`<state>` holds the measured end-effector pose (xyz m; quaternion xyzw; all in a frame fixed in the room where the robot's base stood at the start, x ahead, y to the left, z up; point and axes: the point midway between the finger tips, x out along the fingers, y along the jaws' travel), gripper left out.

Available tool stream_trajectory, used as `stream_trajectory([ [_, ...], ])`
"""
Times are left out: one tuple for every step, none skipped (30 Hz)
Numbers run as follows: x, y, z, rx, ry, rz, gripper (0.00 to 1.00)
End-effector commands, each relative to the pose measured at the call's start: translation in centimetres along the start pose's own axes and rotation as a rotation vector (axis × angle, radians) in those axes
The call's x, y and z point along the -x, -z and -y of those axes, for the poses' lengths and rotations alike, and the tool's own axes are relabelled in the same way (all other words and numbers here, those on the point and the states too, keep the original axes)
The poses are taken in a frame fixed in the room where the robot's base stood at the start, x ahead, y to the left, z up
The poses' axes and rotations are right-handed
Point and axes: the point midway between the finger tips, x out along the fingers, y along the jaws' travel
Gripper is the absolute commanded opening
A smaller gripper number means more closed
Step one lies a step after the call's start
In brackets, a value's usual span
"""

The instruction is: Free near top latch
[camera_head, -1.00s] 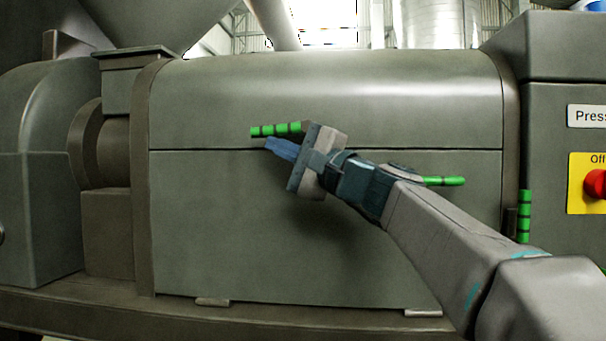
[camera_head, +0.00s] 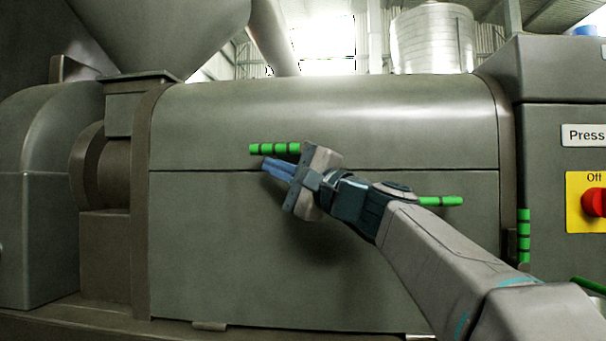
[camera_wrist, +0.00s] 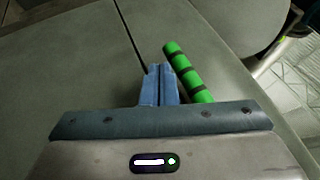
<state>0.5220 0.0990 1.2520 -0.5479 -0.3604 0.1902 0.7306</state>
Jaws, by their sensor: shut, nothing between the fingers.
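A green latch handle with dark bands (camera_head: 274,148) lies nearly level on the machine's press cover, just above the seam between the lid and the front panel. It also shows in the wrist view (camera_wrist: 188,72), slanting close along the right side of my fingers. My gripper (camera_head: 266,164) has its blue fingers just below this handle; in the wrist view the fingers (camera_wrist: 160,72) are together with nothing between them. I cannot tell whether they touch the handle. A second green handle (camera_head: 440,201) lies further right, partly behind my arm.
A hopper (camera_head: 165,30) stands above left.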

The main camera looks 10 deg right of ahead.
Motion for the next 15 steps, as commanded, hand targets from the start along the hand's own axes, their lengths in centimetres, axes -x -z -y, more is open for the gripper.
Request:
stream_trajectory([
  [0.3,0.1,-0.7,0.0,0.0,0.0,0.0],
  [0.4,0.1,-1.0,0.0,0.0,0.0,0.0],
  [0.6,0.1,-1.4,0.0,0.0,0.0,0.0],
  [0.7,0.1,-1.8,0.001,0.0,0.0,0.0],
  [0.9,0.1,-2.1,0.001,0.001,-0.001,0.0],
  [1.1,0.1,-2.6,0.001,0.001,-0.001,0.0],
  [1.2,0.2,-2.9,0.001,0.001,-0.001,0.0],
  [1.3,0.2,-3.2,0.001,0.001,-0.001,0.0],
  [1.5,0.2,-3.6,0.001,0.001,-0.001,0.0],
  [1.6,0.2,-4.0,0.001,0.001,-0.002,0.0],
  [2.2,0.1,-3.6,0.002,0.002,-0.004,0.0],
  [3.3,0.1,-3.2,0.002,0.003,-0.005,0.0],
  [4.1,0.1,-3.3,0.001,0.003,-0.005,0.0],
  [4.8,0.1,-3.3,0.001,0.002,-0.005,0.0],
  [5.7,0.1,-3.4,0.0,0.001,-0.004,0.0],
])
